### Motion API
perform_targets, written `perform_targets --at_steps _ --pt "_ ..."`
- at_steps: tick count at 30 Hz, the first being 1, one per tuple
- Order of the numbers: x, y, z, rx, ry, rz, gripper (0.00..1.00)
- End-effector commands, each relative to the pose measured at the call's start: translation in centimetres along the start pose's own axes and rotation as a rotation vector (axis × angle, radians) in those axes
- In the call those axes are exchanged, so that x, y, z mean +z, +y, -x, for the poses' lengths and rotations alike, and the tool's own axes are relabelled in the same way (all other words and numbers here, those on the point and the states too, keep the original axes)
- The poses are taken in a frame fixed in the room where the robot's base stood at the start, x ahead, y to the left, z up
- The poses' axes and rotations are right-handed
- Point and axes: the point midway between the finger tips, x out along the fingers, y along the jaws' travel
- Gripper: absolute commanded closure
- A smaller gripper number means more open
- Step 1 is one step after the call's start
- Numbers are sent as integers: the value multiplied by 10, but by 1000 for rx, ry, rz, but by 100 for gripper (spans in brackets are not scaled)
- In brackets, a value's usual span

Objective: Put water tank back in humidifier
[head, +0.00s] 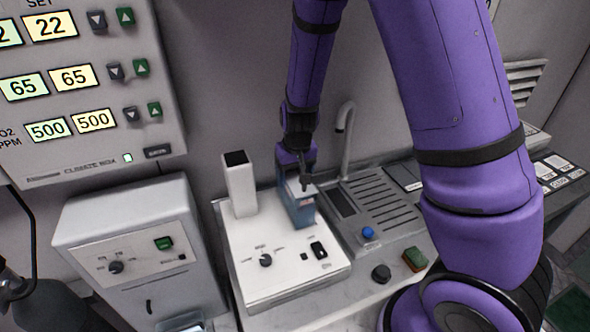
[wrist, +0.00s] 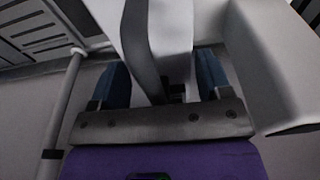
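The white humidifier (head: 285,277) stands on the counter, with a dial and a black switch on its front and a tall white column at its back left. The blue-grey water tank (head: 299,212) is upright over its right side; I cannot tell whether it is fully seated or slightly raised. My gripper (head: 303,182) points down at the tank's top. In the wrist view, the two blue fingers of my gripper (wrist: 163,80) are apart, on either side of a white part with a dark strip. They are close to it, but whether they clamp it is unclear.
The white column (head: 240,187) is close to the left of the tank and also shows in the wrist view (wrist: 268,70). A sink panel with a tap (head: 345,140) is to the right. A white box (head: 140,255) stands left, under a climate panel (head: 85,90).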

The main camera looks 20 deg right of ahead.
Motion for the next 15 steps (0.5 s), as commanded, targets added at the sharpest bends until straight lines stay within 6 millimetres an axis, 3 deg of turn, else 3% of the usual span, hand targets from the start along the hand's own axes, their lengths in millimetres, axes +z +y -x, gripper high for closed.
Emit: perform_targets --at_steps 2,11,15 --pt "0 0 0 0 0 0 11" --pt "0 0 1 0 0 0 11" --pt "-1 -1 11 -1 3 1 11"
